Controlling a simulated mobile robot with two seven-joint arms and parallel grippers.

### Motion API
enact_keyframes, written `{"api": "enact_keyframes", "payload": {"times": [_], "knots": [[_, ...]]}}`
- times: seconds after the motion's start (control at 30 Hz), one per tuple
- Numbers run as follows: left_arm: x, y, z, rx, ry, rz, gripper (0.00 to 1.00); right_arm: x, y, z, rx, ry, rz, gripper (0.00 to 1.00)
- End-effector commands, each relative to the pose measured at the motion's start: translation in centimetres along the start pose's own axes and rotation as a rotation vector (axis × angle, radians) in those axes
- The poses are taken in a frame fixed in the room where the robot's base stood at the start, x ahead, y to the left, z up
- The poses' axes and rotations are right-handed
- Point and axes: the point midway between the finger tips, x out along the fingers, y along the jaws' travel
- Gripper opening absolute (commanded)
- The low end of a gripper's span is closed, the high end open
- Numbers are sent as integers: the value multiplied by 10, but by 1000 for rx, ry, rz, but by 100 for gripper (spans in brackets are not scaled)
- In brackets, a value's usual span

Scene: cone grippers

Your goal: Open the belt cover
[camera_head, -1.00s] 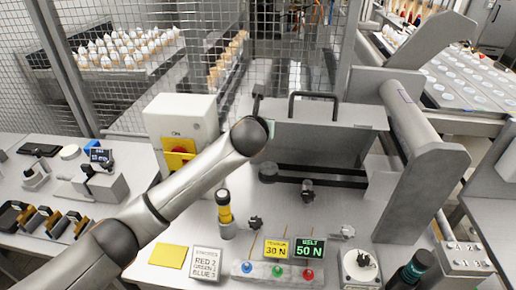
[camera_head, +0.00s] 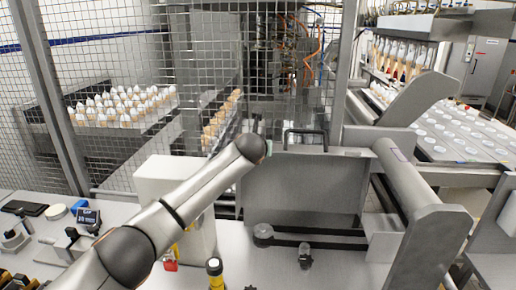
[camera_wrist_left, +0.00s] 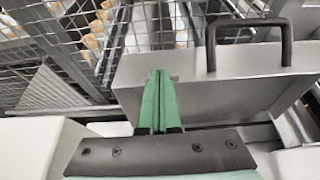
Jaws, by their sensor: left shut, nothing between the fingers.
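The belt cover (camera_head: 306,188) is a grey metal panel at the middle of the head view, standing raised behind the black belt (camera_head: 318,237). Its black bar handle (camera_head: 305,133) is on its top edge, and shows upper right in the wrist view (camera_wrist_left: 248,22). My left gripper (camera_head: 268,148) is at the cover's upper left, left of the handle; mostly my wrist hides it. In the wrist view its green fingers (camera_wrist_left: 158,76) are together and empty, in front of the cover's left part (camera_wrist_left: 128,72). Contact with the cover cannot be told. My right gripper is not in view.
A pale box (camera_head: 168,178) stands under my left arm. A wire mesh fence (camera_head: 200,80) is behind the cover. A grey roller (camera_head: 408,175) and its side plate (camera_head: 432,245) stand right of it.

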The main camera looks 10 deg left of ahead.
Motion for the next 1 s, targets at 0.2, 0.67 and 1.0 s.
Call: {"api": "enact_keyframes", "payload": {"times": [0.2, 0.67, 1.0], "knots": [[0, 1, 7, 1, -16, -1, 0, 0, 0, 0, 0, 0, 0, 47], [-7, 1, 5, 1, -12, -1, 0, 1, 0, 1, 0, 0, 0, 47], [-43, 1, 4, 1, -14, -2, 0, 5, 0, 5, 0, 0, 0, 47]]}}
